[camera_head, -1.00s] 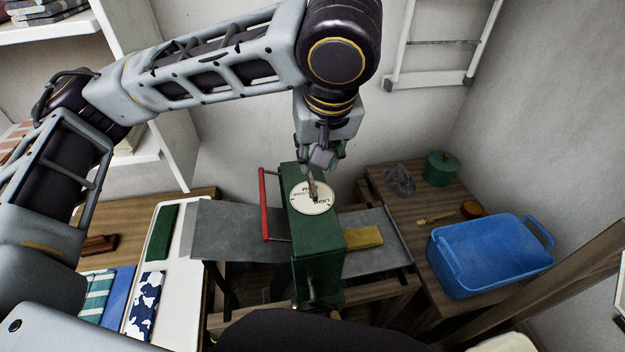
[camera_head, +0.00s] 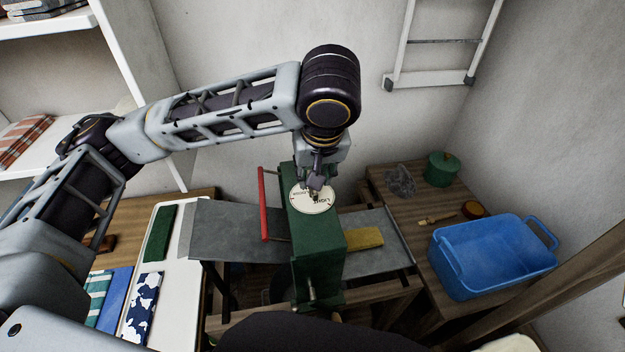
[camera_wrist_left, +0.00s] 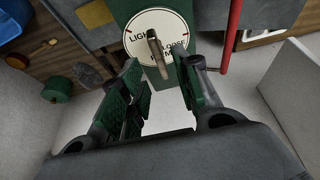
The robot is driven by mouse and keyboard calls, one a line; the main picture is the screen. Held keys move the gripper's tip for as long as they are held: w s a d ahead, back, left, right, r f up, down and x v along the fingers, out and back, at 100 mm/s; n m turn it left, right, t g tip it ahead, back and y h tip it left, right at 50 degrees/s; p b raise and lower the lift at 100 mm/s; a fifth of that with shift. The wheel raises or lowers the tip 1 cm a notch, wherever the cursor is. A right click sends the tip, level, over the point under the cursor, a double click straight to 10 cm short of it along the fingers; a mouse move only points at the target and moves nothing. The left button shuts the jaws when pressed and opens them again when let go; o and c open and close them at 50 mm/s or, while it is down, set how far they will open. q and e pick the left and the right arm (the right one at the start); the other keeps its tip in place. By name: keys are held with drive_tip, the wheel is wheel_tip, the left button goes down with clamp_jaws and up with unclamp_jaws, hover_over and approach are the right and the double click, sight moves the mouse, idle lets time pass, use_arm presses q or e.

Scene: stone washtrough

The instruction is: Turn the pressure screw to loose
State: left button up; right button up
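The pressure screw's bar-shaped handle (camera_wrist_left: 157,52) stands on a round cream dial (camera_wrist_left: 172,22) on top of a green machine housing (camera_head: 317,245). In the left wrist view the dial reads LIGHT on the left and LOOSE on the right; other lettering is partly hidden. The dial also shows in the head view (camera_head: 325,203). My left gripper (camera_wrist_left: 166,92) is open, pointing down over the dial, with its green-padded fingers apart. The handle's near end lies between the fingertips in the wrist picture; contact cannot be told. My right gripper is not in view.
A red lever (camera_head: 263,204) rises left of the housing. Metal boards (camera_head: 233,228) extend on both sides, with a yellow block (camera_head: 364,238) at right. A blue basin (camera_head: 492,258) and green pot (camera_head: 441,168) stand on the right bench. Folded cloths (camera_head: 141,308) lie left.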

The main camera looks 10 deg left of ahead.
use_arm(q)
drive_tip(key=shift+x, duration=2.25)
clamp_jaws()
